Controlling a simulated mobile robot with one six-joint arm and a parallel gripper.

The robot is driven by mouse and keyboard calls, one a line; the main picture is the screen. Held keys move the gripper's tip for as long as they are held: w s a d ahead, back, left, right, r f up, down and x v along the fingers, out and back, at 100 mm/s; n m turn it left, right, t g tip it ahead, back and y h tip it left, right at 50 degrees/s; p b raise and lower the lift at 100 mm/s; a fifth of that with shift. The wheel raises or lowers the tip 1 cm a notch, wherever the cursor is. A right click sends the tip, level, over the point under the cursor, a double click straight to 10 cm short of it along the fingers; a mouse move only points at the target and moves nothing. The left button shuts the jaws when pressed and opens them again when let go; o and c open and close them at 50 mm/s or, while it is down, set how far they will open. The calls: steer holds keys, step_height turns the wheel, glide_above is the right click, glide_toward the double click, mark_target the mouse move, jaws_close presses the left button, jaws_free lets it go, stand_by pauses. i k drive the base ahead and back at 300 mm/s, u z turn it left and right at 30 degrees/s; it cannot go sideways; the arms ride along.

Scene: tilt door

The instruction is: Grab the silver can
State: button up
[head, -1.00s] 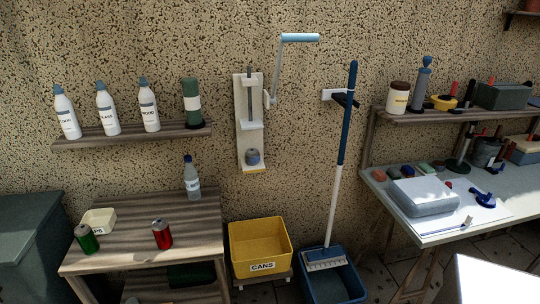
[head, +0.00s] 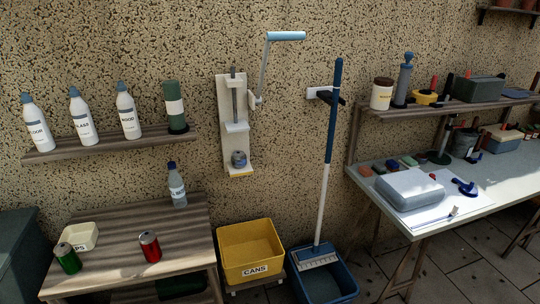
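In the head view, a small short can-like object (head: 238,158), bluish-grey with a silvery look, sits on the lower ledge of the wall-mounted can crusher (head: 229,120). I cannot tell whether it is a whole or a flattened can. A green can (head: 67,258) and a red can (head: 150,247) stand upright on the wooden table at lower left; both have silvery tops. No fully silver can shows clearly. My gripper is not in view.
A yellow bin marked CANS (head: 250,252) stands below the crusher. A blue bucket (head: 322,280) with a mop stands beside it. A clear bottle (head: 177,186) and a white tray (head: 80,236) are on the wooden table (head: 110,225). A workbench (head: 480,200) is at right.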

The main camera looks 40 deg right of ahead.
mark_target(238, 164)
steer(key=u, duration=0.85)
steer(key=k, duration=0.1)
steer(key=z, duration=2)
steer(key=k, duration=0.9)
steer(key=u, duration=0.15)
steer(key=i, duration=0.65)
